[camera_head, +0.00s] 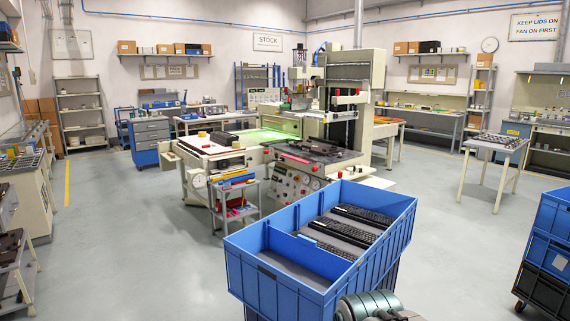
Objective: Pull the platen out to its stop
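The printing machine (345,75) stands in the middle of the room, a cream body with a tall column. On its right front a dark flat plate (318,148), which looks like the platen, sits above a panel with gauges and red knobs (295,180). A green-lit bed (258,137) lies to its left. It is too small to tell how far out the plate is or where its stop is. A grey rounded part of my arm shows at the bottom edge. My gripper is not in view, and the machine is some way off from me.
A blue crate (262,285) with several black keyboards (345,233) stands close in front, between me and the machine. A small tool cart (237,203) stands before the machine. Open floor (130,220) lies left and right (460,240).

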